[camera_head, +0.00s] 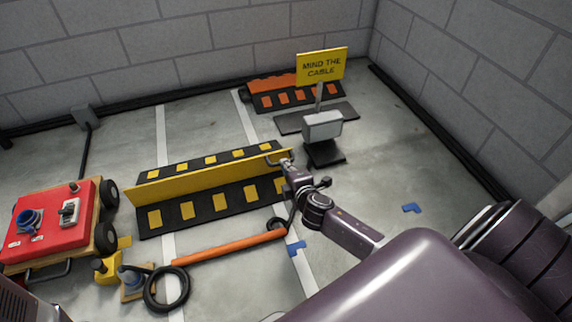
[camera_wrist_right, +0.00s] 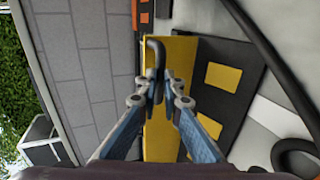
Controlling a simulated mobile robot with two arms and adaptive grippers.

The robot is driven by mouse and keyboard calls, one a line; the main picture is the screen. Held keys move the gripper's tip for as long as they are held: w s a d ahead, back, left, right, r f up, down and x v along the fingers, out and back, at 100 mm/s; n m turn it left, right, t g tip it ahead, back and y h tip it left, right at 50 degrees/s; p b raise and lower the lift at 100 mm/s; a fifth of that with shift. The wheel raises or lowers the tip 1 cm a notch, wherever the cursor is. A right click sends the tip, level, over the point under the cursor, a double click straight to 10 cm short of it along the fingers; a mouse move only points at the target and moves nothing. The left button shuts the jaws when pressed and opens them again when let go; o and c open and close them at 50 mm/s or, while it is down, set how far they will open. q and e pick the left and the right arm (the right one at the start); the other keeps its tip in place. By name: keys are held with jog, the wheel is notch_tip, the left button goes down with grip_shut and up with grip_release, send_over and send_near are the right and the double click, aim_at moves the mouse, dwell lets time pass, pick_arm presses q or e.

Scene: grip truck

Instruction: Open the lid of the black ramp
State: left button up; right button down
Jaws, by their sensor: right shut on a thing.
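The black ramp (camera_head: 212,206) with yellow patches lies on the floor in the middle of the head view. Its yellow lid (camera_head: 205,178) stands up along the ramp's middle, raised from the black sides. The lid also shows in the right wrist view (camera_wrist_right: 181,65). My right gripper (camera_head: 284,161) is at the lid's right end. In the right wrist view my right gripper (camera_wrist_right: 161,82) is shut on the dark bent handle (camera_wrist_right: 154,50) of the lid. What lies inside the ramp's channel is hidden by the lid. My left gripper is not in view.
An orange bar (camera_head: 230,246) and a black ring (camera_head: 167,289) lie in front of the ramp. A red cart (camera_head: 50,222) stands at the left. Behind are a yellow sign (camera_head: 321,66) and an orange-and-black ramp (camera_head: 283,97). The floor at right is mostly clear.

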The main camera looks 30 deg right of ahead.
jog(key=f, duration=0.1)
jog(key=s+f, duration=0.1)
jog(key=f, duration=0.1)
jog(key=shift+s+a+f+g, duration=0.1)
jog(key=shift+s+a+g, duration=0.15)
jog(key=shift+g, duration=0.05)
jog(key=c, duration=2)
grip_release()
jog(key=shift+w+f, duration=0.1)
jog(key=shift+f, duration=0.15)
jog(key=shift+r, duration=0.1)
jog(key=shift+s+a, duration=0.3)
jog(key=shift+s, duration=1)
jog(key=shift+s+a, duration=0.25)
jog(key=shift+s, duration=1.1)
jog(key=shift+s+a, duration=0.3)
jog(key=shift+s, duration=1)
jog(key=shift+f+v, duration=0.2)
jog(key=shift+v, duration=3.5)
